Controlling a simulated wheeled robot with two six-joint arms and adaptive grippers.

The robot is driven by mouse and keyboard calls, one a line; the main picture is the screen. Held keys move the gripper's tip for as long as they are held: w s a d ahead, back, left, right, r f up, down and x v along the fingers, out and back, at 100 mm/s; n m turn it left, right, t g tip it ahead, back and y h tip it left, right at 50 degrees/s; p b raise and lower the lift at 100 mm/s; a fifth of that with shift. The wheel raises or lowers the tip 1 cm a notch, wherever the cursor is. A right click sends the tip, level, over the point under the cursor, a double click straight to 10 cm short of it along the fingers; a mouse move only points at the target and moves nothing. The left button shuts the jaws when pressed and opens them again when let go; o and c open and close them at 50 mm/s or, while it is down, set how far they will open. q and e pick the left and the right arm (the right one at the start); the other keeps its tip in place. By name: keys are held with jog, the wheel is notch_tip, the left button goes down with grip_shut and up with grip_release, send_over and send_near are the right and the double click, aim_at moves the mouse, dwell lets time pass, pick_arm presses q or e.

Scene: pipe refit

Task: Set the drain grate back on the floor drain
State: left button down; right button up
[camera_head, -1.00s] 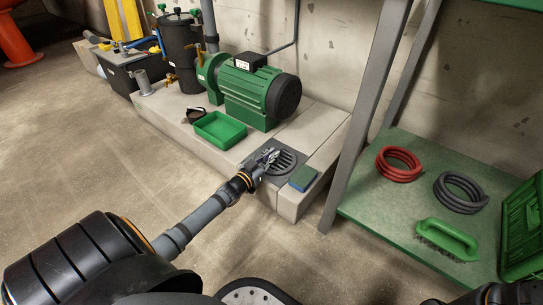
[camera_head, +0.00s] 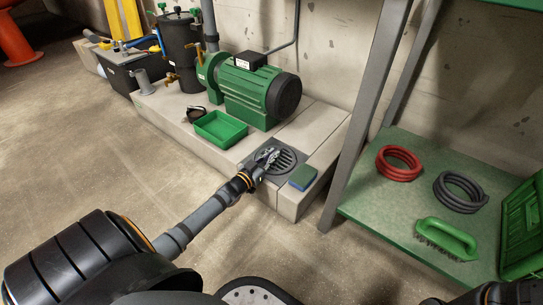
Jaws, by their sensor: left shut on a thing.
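The drain grate (camera_head: 285,161) is a dark grey round slotted disc at the front right of the low concrete plinth. It lies at the floor drain, which is hidden beneath it; whether it is fully seated I cannot tell. My left gripper (camera_head: 268,156) is over the left part of the grate, shut on it, with the fingers hiding part of the slots. My right gripper is not in view; only a dark part of my own body shows at the lower right corner.
A green and blue sponge (camera_head: 303,177) lies just right of the grate. A green tray (camera_head: 220,129) and a green pump (camera_head: 250,88) stand behind it on the plinth (camera_head: 322,128). A shelf post (camera_head: 366,105) rises at the right. The shelf holds a red hose (camera_head: 399,164), a grey hose (camera_head: 460,192) and a green brush (camera_head: 447,238).

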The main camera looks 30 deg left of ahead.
pick_arm(q)
jog(key=shift+f, duration=0.2)
jog(key=c, duration=1.7)
grip_release()
jog(key=shift+f, duration=0.15)
